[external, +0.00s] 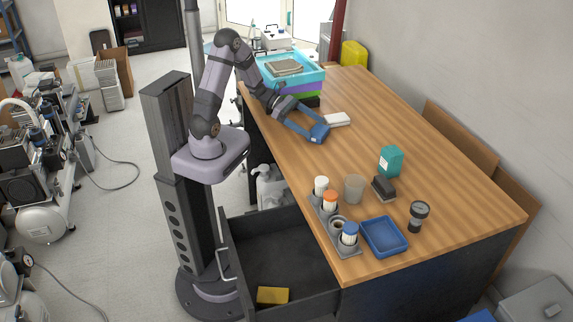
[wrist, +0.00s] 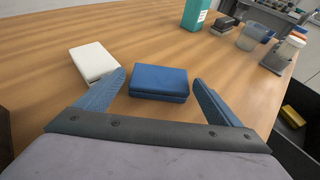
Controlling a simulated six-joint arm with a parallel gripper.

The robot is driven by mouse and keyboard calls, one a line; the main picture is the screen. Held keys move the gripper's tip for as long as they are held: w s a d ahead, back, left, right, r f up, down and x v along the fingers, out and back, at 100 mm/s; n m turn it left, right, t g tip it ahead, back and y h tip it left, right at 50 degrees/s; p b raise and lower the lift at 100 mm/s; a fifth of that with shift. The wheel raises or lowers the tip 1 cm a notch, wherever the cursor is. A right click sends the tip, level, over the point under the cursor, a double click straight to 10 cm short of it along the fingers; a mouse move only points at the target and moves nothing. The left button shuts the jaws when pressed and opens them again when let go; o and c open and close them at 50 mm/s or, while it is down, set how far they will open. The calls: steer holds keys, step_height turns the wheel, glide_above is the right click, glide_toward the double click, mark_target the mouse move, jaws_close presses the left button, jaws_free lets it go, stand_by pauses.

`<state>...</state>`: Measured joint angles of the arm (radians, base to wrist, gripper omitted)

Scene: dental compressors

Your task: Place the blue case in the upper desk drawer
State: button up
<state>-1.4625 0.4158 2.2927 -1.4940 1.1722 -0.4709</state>
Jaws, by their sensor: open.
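The blue case (wrist: 159,82) lies flat on the wooden desk, between and just beyond the fingertips of my gripper (wrist: 158,84) in the wrist view. My gripper is open, and its blue fingers stand apart on either side of the case. In the external view my gripper (external: 306,124) is low over the far part of the desk, and the blue case (external: 319,133) shows at its fingertips. The upper desk drawer (external: 230,262) is pulled open at the desk's near left side. A yellow object (external: 272,295) lies inside it.
A white box (wrist: 94,62) lies just left of the case in the wrist view. Stacked trays (external: 290,72) stand behind my gripper.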

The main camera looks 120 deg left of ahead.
steer(key=shift+p+x, duration=0.35)
steer(key=shift+x, duration=2.25)
steer(key=shift+d, duration=0.1)
steer(key=c, duration=1)
steer(key=shift+o, duration=0.2)
step_height(320, 180, up, 10)
steer(key=shift+p, duration=0.35)
step_height(320, 180, up, 9)
steer(key=p, duration=0.9)
glide_above(319, 131)
steer(key=shift+w, duration=0.35)
steer(key=shift+f, duration=0.15)
